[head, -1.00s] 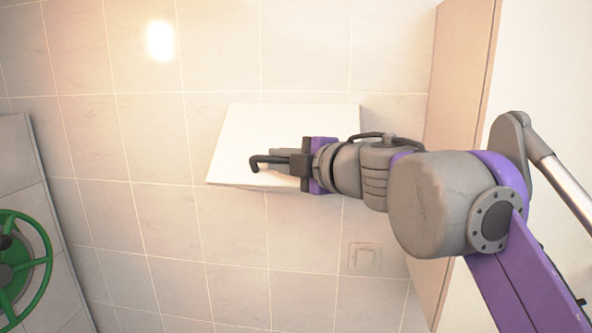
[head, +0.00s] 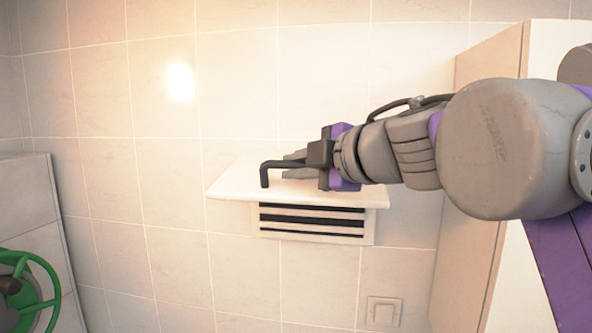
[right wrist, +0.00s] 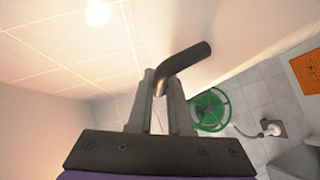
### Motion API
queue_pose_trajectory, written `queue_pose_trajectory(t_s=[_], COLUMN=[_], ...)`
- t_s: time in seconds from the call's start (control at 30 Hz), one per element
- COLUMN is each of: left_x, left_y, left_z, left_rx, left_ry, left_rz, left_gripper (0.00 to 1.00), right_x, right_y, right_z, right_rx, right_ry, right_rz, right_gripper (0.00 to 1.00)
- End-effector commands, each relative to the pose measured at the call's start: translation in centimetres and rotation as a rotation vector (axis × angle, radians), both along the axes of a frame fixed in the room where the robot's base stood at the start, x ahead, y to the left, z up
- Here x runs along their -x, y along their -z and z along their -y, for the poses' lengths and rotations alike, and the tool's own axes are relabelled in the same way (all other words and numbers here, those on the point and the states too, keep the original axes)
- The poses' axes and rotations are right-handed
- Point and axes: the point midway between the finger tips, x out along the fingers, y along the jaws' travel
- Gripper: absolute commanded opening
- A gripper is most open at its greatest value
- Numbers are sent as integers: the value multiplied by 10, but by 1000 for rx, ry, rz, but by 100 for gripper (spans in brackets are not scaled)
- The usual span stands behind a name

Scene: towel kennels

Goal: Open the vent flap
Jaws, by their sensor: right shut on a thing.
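The vent flap (head: 232,187) is a white panel on the tiled wall. It is swung out and up, and the slatted vent (head: 312,222) with dark gaps shows below it. A black bent handle (head: 264,174) stands out from the flap. My right gripper (head: 293,165) is at the flap's face and shut on the handle. In the right wrist view the handle (right wrist: 186,62) runs between the two fingers (right wrist: 165,95), with the pale flap (right wrist: 230,40) behind it. The fingers partly hide the handle. My left gripper is in neither view.
A wall switch (head: 383,311) sits below the vent. A tall pale cabinet (head: 485,100) stands close on the right, behind my right arm.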

Motion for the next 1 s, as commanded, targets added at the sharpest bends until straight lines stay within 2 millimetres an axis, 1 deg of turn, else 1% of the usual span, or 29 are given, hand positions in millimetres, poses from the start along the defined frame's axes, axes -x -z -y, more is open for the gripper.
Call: queue_pose_trajectory(t_s=[0.33,0.37,0.5,0.8,0.87,1.0], left_x=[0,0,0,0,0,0], left_y=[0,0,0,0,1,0], left_z=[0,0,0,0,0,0], left_rx=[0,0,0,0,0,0], left_ry=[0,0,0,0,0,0], left_rz=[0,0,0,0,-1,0], left_gripper=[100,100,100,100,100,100], right_x=[0,0,0,2,7,26], right_y=[0,0,0,-1,-2,-8], right_z=[0,0,0,2,5,16], right_rx=[0,0,0,0,0,0], right_ry=[-1,-1,-1,0,1,3], right_rz=[-2,-2,-2,-2,-3,-2], right_gripper=[0,21,46,46,46,46])
